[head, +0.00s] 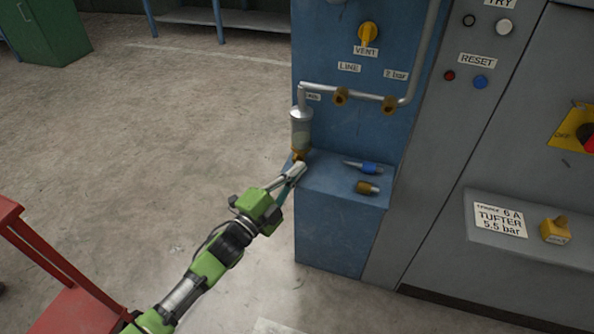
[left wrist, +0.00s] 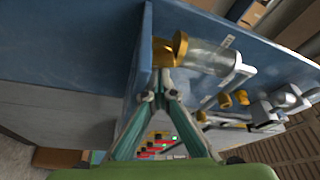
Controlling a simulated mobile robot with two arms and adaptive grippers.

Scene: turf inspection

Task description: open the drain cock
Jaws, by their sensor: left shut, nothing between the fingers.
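The drain cock (head: 299,154) is a small yellow fitting at the bottom of the clear filter bowl (head: 301,131) on the blue panel's left edge. In the left wrist view the yellow cock (left wrist: 163,54) is just beyond the fingertips, with the bowl (left wrist: 212,58) to its right. My left gripper (head: 298,169) is shut and empty, its tips right at the cock from below; I cannot tell whether they touch it. The fingers also show in the left wrist view (left wrist: 160,82). My right gripper is not in view.
The blue ledge (head: 330,188) under the bowl holds a blue-handled tool (head: 369,168) and a brass fitting (head: 367,187). A metal pipe with brass fittings (head: 341,96) runs above. A yellow VENT knob (head: 368,33) is higher up. A red stand (head: 62,290) is at lower left. Open floor lies left.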

